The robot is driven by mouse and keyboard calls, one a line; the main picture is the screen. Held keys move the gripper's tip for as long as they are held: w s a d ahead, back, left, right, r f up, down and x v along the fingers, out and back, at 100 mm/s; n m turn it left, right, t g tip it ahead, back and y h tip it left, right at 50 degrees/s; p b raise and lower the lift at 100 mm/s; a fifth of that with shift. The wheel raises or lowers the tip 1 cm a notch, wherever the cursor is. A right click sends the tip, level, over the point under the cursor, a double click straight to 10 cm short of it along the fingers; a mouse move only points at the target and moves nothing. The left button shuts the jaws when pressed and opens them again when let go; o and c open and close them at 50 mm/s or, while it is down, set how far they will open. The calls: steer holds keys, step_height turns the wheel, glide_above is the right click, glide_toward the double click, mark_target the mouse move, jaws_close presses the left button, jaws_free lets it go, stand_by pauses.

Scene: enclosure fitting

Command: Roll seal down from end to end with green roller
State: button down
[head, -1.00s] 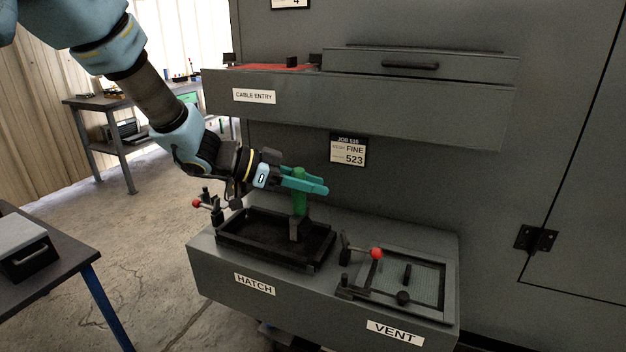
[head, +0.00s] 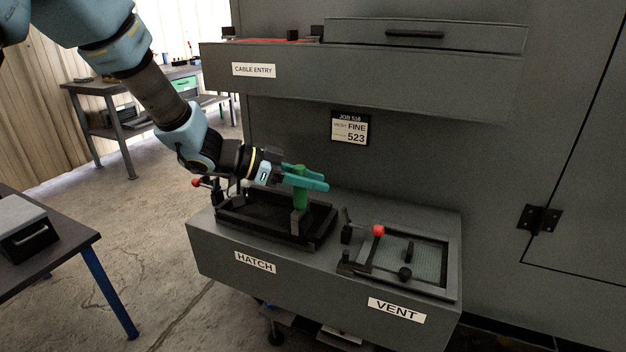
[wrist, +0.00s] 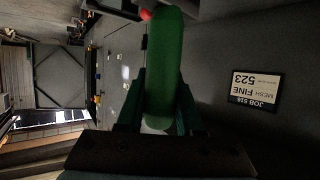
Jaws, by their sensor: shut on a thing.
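My gripper (head: 303,177) is shut on the green roller (head: 301,197), one teal finger on each side of its upright green handle. The green handle also fills the middle of the wrist view (wrist: 164,70). The roller's grey lower end is over the right part of the black hatch frame (head: 230,229), on the shelf labelled HATCH. I cannot tell whether the roller touches the frame. The seal cannot be told apart from the dark frame.
A vent frame with mesh (head: 430,257) and a red-knobbed clamp (head: 378,231) stands to the right. Another red knob (head: 196,183) is at the hatch's left. The cable entry ledge (head: 350,85) overhangs behind. A side table (head: 35,250) stands at the left.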

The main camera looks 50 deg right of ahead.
steer(key=shift+f+b, duration=0.45)
steer(key=shift+f, duration=0.55)
stand_by(0.7)
steer(key=shift+w, duration=0.1)
